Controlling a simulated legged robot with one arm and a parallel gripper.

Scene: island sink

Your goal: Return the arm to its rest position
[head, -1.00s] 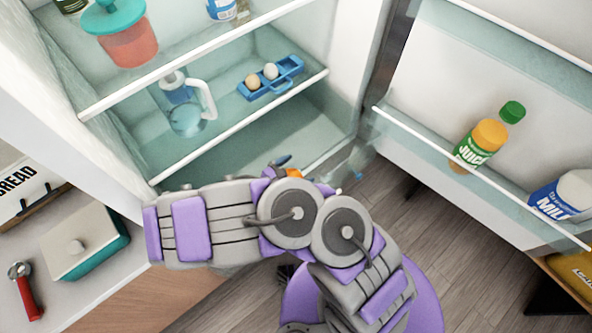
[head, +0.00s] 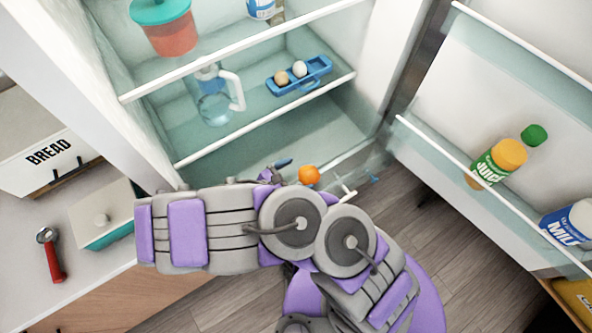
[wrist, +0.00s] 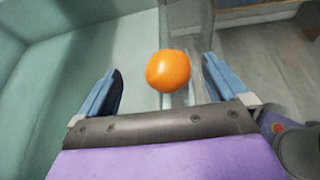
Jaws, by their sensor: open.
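My gripper (wrist: 164,72) is open in the wrist view, with one blue finger on each side. A round orange (wrist: 168,71) shows between the fingers, apart from both. In the head view the orange (head: 309,175) is just beyond my arm, at the front of the fridge's lower part; what bears it is unclear. My bent grey and purple arm (head: 210,228) crosses the lower middle of the head view and hides most of the gripper. A blue tip shows above the arm.
The fridge stands open. Its shelf (head: 265,120) holds a jug (head: 214,105) and a blue egg tray (head: 312,72) with two eggs. The door rack (head: 430,140) at right holds juice (head: 491,168) and milk (head: 570,225). A counter (head: 95,280) with a bread box (head: 45,150) is at left.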

